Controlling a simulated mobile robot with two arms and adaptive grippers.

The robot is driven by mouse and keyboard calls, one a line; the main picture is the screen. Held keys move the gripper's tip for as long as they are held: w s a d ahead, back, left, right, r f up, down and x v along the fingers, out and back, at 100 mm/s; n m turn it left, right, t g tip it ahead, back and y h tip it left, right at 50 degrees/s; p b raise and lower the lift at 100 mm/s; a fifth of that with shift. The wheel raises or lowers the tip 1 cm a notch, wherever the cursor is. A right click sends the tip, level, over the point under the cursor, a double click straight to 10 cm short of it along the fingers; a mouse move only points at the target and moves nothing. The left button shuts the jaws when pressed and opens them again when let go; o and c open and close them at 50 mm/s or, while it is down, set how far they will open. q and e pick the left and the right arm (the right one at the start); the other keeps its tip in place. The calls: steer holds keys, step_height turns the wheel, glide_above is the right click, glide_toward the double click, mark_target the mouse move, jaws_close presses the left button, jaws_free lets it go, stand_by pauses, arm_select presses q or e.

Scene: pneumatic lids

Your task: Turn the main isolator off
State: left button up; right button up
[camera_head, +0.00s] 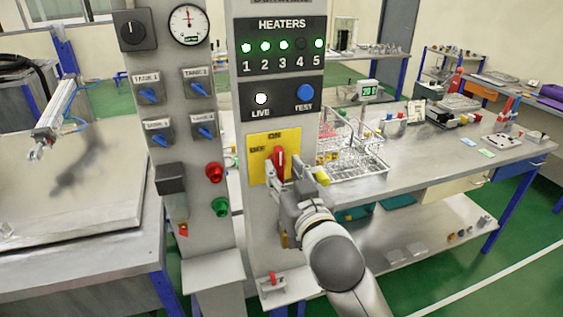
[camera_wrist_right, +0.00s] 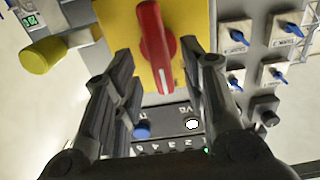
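The main isolator is a red rotary handle (camera_head: 279,161) on a yellow plate (camera_head: 258,165) marked ON at the top and OFF at the left. The handle stands upright, in line with ON. My right gripper (camera_head: 288,175) is in front of the plate with its fingers apart. In the right wrist view the red handle (camera_wrist_right: 156,45) lies between the spread fingers (camera_wrist_right: 158,68), with a visible gap on both sides. The fingers hide the lower plate in the head view. My left gripper is not in view.
Above, the heaters panel (camera_head: 281,45) has lamps 1, 2, 3 and 5 green and 4 dark. The LIVE lamp (camera_head: 261,99) is white beside the blue TEST button (camera_head: 306,92). Blue-handled valves (camera_head: 150,96) are left. A yellow knob (camera_wrist_right: 46,55) sticks out near my gripper.

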steer(key=shift+x, duration=1.2)
jaws_close()
